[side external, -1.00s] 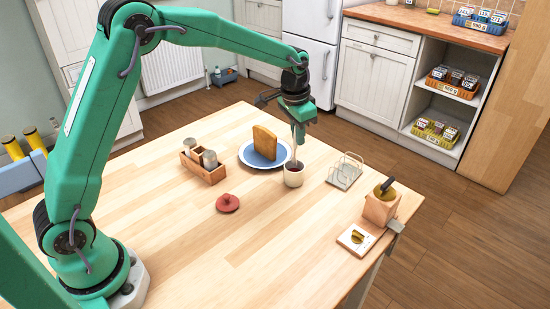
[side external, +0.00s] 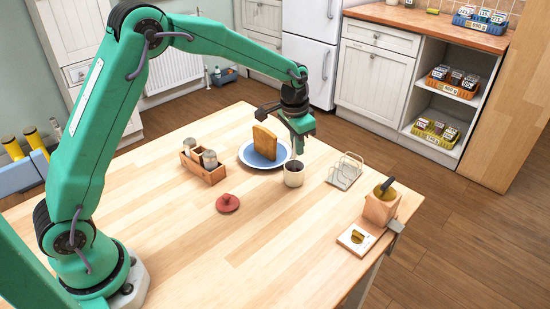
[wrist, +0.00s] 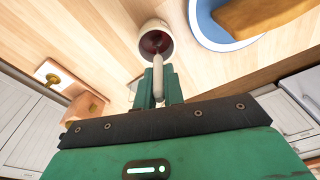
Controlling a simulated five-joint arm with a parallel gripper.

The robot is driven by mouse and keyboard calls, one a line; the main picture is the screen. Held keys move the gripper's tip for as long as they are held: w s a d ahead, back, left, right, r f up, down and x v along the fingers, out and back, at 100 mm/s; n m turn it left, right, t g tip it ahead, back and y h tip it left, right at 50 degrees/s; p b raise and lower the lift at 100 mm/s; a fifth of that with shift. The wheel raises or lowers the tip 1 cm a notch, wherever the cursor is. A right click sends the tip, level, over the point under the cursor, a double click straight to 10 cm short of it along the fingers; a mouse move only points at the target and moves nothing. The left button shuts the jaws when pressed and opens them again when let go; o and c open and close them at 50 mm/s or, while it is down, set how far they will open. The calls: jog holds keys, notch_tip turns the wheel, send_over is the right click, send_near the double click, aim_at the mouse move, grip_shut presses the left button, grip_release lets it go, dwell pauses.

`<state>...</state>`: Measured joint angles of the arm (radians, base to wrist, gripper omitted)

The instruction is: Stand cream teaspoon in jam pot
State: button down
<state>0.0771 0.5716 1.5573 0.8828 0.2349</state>
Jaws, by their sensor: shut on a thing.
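The jam pot (side external: 293,178) is a small pale cup with a dark red inside, upright on the table; it also shows in the wrist view (wrist: 148,34). My gripper (side external: 298,148) is low above the pot, pointing down. In the wrist view my gripper (wrist: 160,82) is shut on the cream teaspoon (wrist: 158,76), one green finger on each side. The spoon's far end reaches into the pot's mouth in that view. Whether it touches the bottom is hidden. In the side view the spoon is mostly hidden by the fingers.
A blue-rimmed plate (side external: 245,156) with a toast slice (side external: 265,142) stands close behind the pot. A red lid (side external: 228,203), a shaker caddy (side external: 205,174), a toast rack (side external: 345,172) and a wooden box (side external: 380,208) stand around. The table front is clear.

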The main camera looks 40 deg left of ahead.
jog(key=c, duration=1.4)
grip_release()
jog(key=shift+r, duration=0.15)
jog(key=shift+s+r, duration=0.15)
jog(key=shift+r, duration=1.1)
jog(key=shift+s+r, duration=0.2)
jog(key=shift+r, duration=1)
jog(key=shift+s+r, duration=0.15)
jog(key=shift+r, duration=1.1)
jog(key=shift+s+r, duration=0.1)
